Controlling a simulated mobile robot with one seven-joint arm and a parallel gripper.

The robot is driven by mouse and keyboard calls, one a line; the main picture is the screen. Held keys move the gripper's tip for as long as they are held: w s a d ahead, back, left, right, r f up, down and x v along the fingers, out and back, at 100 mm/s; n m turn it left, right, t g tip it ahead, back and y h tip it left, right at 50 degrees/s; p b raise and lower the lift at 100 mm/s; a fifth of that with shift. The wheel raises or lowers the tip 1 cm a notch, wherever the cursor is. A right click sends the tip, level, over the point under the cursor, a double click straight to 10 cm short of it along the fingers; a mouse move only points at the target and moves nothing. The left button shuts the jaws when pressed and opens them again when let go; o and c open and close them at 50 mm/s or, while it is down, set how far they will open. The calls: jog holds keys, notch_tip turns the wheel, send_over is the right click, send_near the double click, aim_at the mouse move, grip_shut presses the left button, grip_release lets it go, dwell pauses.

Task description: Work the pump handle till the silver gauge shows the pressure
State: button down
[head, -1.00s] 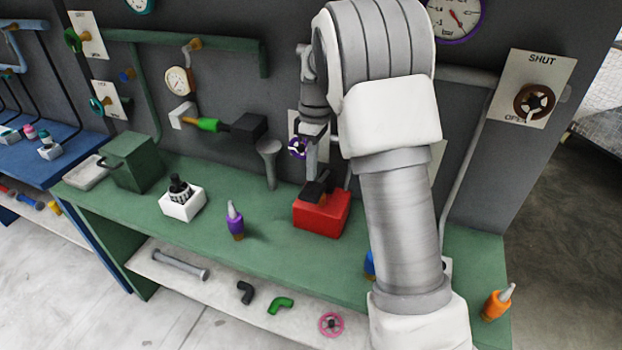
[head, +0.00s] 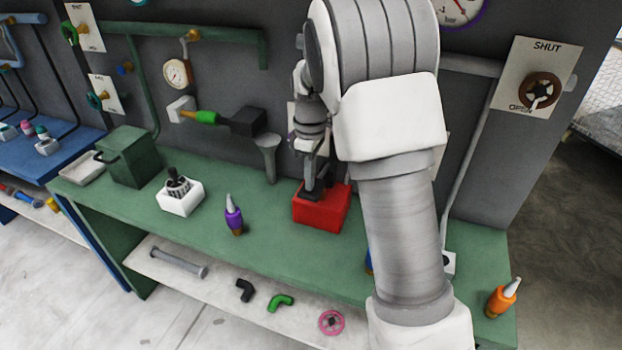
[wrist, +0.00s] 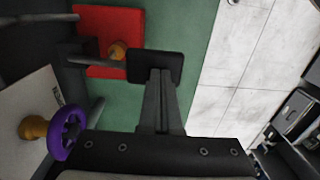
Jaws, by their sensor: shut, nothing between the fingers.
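A red block (head: 322,212), seemingly the pump body, sits on the green bench. It also shows in the wrist view (wrist: 108,22), with an orange-brown round part (wrist: 117,50) and a grey rod (wrist: 92,56) by it. Which part is the pump handle is hard to tell. My gripper (head: 312,190) is shut, points down and is at the top of the red block; I cannot tell whether it touches. In the wrist view its dark tip (wrist: 155,67) is beside the orange-brown part. No clearly silver gauge shows; a copper-rimmed gauge (head: 177,73) and a purple-rimmed gauge (head: 460,10) do.
A purple handwheel (wrist: 66,132) is near my gripper. A grey funnel-shaped post (head: 269,155), a purple bottle (head: 234,215) and a white box (head: 181,198) stand to the left. An orange bottle (head: 503,298) stands at the right end. A SHUT/OPEN valve (head: 540,92) is on the wall.

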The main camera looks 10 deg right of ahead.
aim_at(308, 193)
jog(key=f+b, duration=0.1)
jog(key=f+t+b, duration=0.1)
jog(key=f+h+b, duration=0.1)
jog(key=shift+s+a+t+b, duration=0.3)
jog(key=shift+s, duration=0.1)
jog(key=shift+s+f, duration=0.1)
jog(key=shift+f, duration=0.45)
jog(key=shift+s+a, duration=0.1)
jog(key=shift+s, duration=0.05)
jog(key=shift+f, duration=0.15)
notch_tip(308, 193, up, 15)
jog(key=s+a+p, duration=0.1)
jog(key=s+p, duration=0.1)
jog(key=p, duration=0.1)
jog(key=shift+a+f, duration=0.2)
jog(key=shift+a, duration=0.05)
dwell(0.5)
